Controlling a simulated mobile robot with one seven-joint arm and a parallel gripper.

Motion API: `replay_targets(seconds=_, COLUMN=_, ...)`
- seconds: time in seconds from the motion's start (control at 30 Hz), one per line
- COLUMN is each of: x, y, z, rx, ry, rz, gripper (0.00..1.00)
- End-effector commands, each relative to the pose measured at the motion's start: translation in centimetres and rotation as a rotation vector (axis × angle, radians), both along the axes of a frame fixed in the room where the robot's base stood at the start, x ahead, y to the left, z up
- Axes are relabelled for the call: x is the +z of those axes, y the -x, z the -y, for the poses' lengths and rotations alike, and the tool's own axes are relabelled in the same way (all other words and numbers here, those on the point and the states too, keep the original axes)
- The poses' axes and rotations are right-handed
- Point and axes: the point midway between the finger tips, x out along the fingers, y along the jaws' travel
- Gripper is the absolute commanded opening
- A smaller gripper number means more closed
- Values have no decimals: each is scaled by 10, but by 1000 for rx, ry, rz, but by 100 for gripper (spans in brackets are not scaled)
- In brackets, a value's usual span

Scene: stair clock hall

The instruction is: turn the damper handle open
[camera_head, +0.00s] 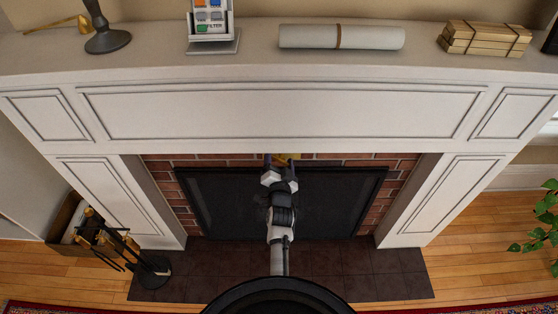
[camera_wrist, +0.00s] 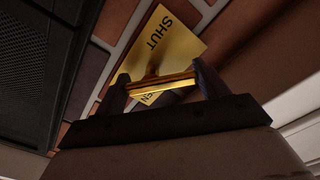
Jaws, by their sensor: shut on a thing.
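The damper handle (camera_wrist: 160,85) is a brass bar in the wrist view, in front of a brass plate (camera_wrist: 166,42). The plate reads "SHUT" at its upper part, and a partly covered word ending in "EN" shows below the bar. My gripper (camera_wrist: 162,88) is shut on the handle, one finger at each end of the bar. In the head view my gripper (camera_head: 281,172) reaches to the top of the fireplace opening, just under the mantel. A little of the brass plate (camera_head: 284,157) shows there; the handle itself is hidden or too small to tell.
The white mantel (camera_head: 280,110) overhangs my gripper. A dark mesh screen (camera_head: 235,205) fills the brick opening below. On the shelf are a rolled paper (camera_head: 310,37), a card rack (camera_head: 212,25) and a wooden bundle (camera_head: 484,39). Fire tools (camera_head: 110,240) stand at left.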

Motion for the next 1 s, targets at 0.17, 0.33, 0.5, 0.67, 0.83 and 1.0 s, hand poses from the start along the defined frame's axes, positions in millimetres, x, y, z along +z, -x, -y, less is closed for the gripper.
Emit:
replay_targets(seconds=0.17, x=4, y=-1, z=2, rx=-1, ry=-169, rz=3, gripper=50)
replay_targets(seconds=0.33, x=5, y=-1, z=3, rx=0, ry=-331, rz=4, gripper=50)
replay_targets(seconds=0.5, x=5, y=-1, z=4, rx=-1, ry=-489, rz=4, gripper=50)
replay_targets(seconds=0.67, x=6, y=-1, z=6, rx=0, ry=-625, rz=4, gripper=50)
replay_targets(seconds=0.83, x=6, y=-1, z=7, rx=-1, ry=-741, rz=5, gripper=50)
replay_targets(seconds=1.0, x=6, y=-1, z=8, rx=0, ry=-825, rz=4, gripper=50)
